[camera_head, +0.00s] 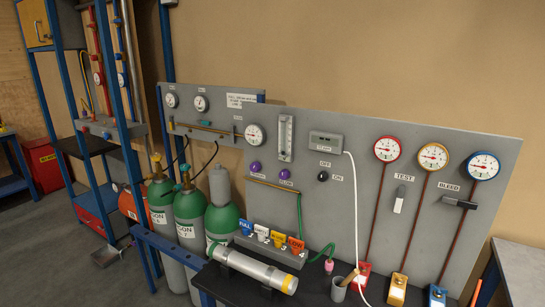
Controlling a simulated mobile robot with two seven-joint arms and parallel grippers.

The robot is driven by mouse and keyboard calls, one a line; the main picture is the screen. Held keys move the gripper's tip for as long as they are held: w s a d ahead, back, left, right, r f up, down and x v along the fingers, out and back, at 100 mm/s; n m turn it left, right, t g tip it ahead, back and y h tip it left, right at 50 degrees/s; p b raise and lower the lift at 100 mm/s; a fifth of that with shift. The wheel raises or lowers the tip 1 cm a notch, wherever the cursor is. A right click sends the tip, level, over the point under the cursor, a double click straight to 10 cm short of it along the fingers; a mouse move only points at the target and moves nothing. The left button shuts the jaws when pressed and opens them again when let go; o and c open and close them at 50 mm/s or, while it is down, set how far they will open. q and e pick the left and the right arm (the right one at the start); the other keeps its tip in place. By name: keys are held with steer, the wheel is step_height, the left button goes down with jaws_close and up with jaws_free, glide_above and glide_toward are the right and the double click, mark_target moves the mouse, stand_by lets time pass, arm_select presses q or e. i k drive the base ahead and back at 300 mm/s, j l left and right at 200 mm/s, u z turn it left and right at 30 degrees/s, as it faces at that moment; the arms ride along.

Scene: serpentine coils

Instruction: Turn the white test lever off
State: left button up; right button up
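The white test lever (398,205) is on the grey panel (340,190), below the "TEST" label (404,177) and between two red pipes. Its white handle hangs down, close to vertical and tilted slightly. Its pivot at the top is grey. Neither of my grippers shows in the head view, so nothing of mine touches the lever.
A dark bleed lever (460,203) lies nearly level to the right. Red, yellow and blue gauges (433,157) sit above. A white cable (355,210) hangs left of the lever. The dark bench (320,290) below carries a silver cylinder (255,270) and a cup (339,290).

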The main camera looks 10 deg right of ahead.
mark_target(400, 199)
steer(key=z, duration=1.3)
